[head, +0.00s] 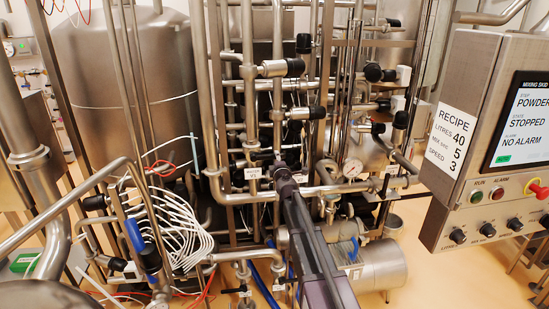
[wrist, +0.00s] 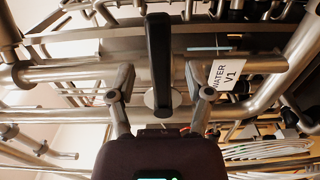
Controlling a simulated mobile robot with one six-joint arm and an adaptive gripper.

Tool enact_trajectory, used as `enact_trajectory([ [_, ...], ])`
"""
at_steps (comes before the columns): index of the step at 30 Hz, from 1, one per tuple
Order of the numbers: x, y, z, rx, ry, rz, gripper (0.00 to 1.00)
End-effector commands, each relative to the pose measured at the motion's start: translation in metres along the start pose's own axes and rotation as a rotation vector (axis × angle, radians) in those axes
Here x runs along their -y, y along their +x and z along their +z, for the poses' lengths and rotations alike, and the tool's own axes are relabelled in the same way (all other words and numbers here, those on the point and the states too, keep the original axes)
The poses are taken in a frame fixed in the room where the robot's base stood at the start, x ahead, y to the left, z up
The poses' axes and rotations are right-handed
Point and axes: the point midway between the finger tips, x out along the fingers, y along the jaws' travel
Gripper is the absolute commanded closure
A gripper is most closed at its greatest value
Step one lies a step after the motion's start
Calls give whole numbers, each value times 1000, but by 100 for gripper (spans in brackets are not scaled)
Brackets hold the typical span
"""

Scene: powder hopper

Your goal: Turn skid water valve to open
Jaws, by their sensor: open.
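The water valve's black lever (wrist: 159,55) stands upright in the wrist view, crosswise to the steel pipe (wrist: 70,72) behind it. A round metal hub shows behind its lower part. A white tag reading "WATER V1" (wrist: 226,76) hangs on the pipe just right of it. My gripper (wrist: 158,80) is open, with one finger on each side of the lever and a visible gap on both sides. In the head view, my gripper (head: 281,172) is at the pipework beside the small V1 tag (head: 253,173); the lever cannot be made out there.
Steel pipes and several black-capped valves crowd around my gripper. A pressure gauge (head: 352,168) is close on the right. White hoses (head: 180,225) bunch at the left. A control panel (head: 500,130) reading "STOPPED" and "NO ALARM" juts in at the right. Open floor (head: 455,265) shows below it.

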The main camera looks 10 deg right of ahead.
Motion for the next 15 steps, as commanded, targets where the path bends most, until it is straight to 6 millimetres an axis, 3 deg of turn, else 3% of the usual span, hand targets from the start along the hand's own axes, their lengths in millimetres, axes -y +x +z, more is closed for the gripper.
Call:
enact_trajectory([
  [1, 0, 10, 0, 0, 0, 0, 34],
  [6, 0, 27, 0, 0, 0, 0, 34],
  [15, 0, 35, 1, 1, 0, 0, 34],
])
